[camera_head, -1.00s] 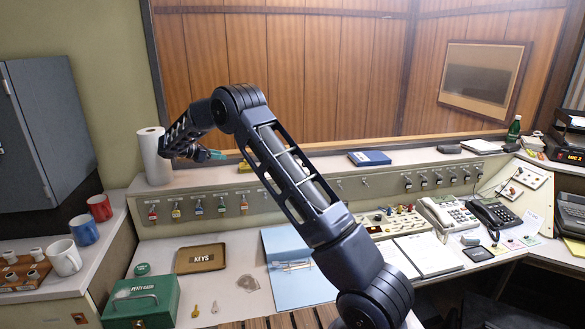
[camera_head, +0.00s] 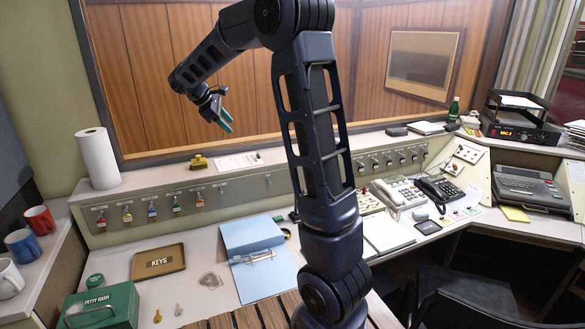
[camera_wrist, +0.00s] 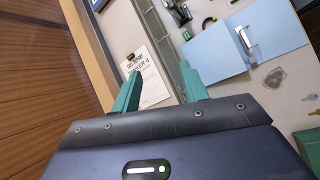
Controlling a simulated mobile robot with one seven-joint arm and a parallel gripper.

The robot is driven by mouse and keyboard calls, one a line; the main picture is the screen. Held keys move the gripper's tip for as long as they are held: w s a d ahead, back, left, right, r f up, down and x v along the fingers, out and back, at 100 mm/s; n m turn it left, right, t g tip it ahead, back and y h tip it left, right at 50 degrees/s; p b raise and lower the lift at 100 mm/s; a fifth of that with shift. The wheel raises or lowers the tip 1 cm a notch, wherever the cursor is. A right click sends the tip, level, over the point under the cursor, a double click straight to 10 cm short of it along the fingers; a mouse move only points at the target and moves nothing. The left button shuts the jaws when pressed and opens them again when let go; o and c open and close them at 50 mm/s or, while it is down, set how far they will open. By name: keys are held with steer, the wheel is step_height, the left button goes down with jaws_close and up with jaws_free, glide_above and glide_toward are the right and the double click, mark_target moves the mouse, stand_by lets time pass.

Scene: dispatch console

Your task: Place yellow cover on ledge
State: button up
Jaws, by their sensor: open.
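A small yellow piece (camera_head: 197,162), which looks like the yellow cover, sits on the long pale ledge (camera_head: 150,180) below the wood panelling. It lies just left of a white paper sheet. My gripper (camera_head: 222,118) is above the ledge, up and to the right of the yellow piece, with nothing between its green fingers. In the wrist view my gripper (camera_wrist: 160,82) is open and empty, its two green fingers apart. The yellow piece cannot be made out clearly in the wrist view.
The printed sheet (camera_head: 238,161) lies on the ledge; it also shows in the wrist view (camera_wrist: 147,70). A paper roll (camera_head: 97,158) stands at the ledge's left end. Keys hang below. A blue folder (camera_head: 252,240), keys tray (camera_head: 158,262) and green cash box (camera_head: 100,306) lie on the desk.

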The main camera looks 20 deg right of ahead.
steer(key=s+d+r+m+y, duration=0.25)
steer(key=s+d, duration=0.35)
steer(key=s, duration=0.4)
steer(key=s+d+f+m+t+y, duration=0.1)
steer(key=s+m, duration=0.4)
steer(key=s, duration=0.8)
steer(key=s+d+f+m+t+y, duration=0.1)
steer(key=s+d+f+m+y, duration=0.2)
steer(key=s, duration=1)
step_height(320, 180, down, 2)
steer(key=m, duration=0.3)
steer(key=shift+d+t+y, duration=0.25)
steer(key=shift+t+y, duration=0.05)
steer(key=shift+y, duration=0.05)
